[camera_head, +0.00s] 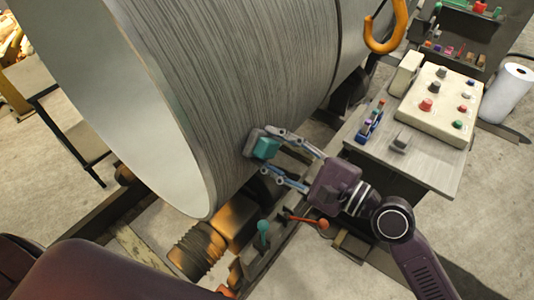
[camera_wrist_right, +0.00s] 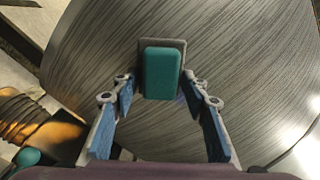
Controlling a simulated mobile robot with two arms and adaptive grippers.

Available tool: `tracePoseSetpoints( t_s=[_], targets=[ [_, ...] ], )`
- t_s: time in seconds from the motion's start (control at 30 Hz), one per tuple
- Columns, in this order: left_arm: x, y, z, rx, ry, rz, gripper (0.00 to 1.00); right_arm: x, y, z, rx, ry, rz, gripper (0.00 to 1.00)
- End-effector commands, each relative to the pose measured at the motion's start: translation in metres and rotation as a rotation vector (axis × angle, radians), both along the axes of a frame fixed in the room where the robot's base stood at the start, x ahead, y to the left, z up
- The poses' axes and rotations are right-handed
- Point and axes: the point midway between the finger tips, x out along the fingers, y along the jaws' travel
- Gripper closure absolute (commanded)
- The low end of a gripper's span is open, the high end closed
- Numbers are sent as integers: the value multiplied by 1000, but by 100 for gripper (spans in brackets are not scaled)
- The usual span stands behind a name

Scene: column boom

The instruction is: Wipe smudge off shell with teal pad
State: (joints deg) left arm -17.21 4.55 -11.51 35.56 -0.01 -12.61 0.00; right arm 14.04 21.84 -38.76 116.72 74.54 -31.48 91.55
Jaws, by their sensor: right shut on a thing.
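The shell (camera_head: 230,85) is a large grey metal cylinder with dark streaks, open at its left end; its curved side fills much of the right wrist view (camera_wrist_right: 240,60). My right gripper (camera_head: 268,151) is at the shell's lower right side, its fingers closed on the teal pad (camera_head: 266,148). The pad, a teal block with a grey plate on its far side, shows between the fingers in the right wrist view (camera_wrist_right: 162,73). The plate is at or very near the shell; exact contact is unclear. No smudge stands out clearly. My left gripper is not seen.
A bench (camera_head: 425,160) at right carries a control box (camera_head: 440,104) with coloured knobs. A paper roll (camera_head: 507,94) stands beyond it. An orange hook (camera_head: 388,30) hangs at the top. Orange rollers (camera_head: 198,250) and rails lie below the shell.

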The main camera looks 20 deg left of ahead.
Motion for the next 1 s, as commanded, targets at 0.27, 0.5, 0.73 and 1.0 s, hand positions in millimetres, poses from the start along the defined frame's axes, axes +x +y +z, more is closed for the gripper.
tracePoseSetpoints(
  t_s=[0.27, 0.5, 0.73, 1.0],
  targets=[
    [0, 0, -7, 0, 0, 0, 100, 15, -4, -1, -1, -2, -1, 78],
    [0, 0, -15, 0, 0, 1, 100, 34, -9, -1, 0, -1, -1, 78],
    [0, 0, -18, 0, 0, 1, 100, 42, -12, -1, -1, -2, -1, 78],
    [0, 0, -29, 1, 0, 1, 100, 64, -18, -1, 1, -1, -1, 78]
  ],
)
